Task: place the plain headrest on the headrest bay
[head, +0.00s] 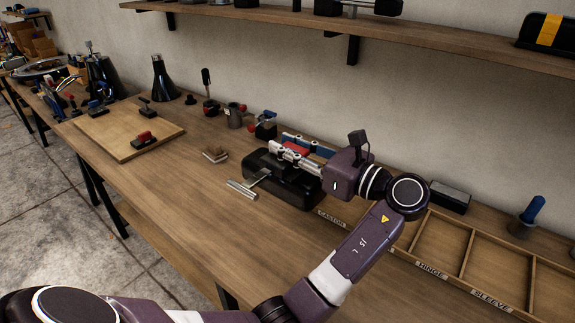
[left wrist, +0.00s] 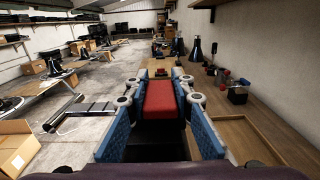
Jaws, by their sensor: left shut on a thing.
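My left gripper (head: 292,148), with blue finger pads, is shut on the red grip of a black headrest (head: 282,182). A chrome T-shaped post (head: 243,189) sticks out from the headrest to the left. In the left wrist view the red grip (left wrist: 160,102) lies between the pads, with the black body below, partly hidden. I cannot tell whether the headrest touches the bench. A wooden compartment tray (head: 447,228) lies right of it, partly behind my arm. Its readable labels include HINGE and SLEEVE; no headrest label is readable. My right gripper is not in view.
Left on the bench, a wooden board (head: 115,140) carries small black parts with coloured grips. A wall shelf (head: 430,42) hangs above. A black block (head: 450,197) lies behind the tray.

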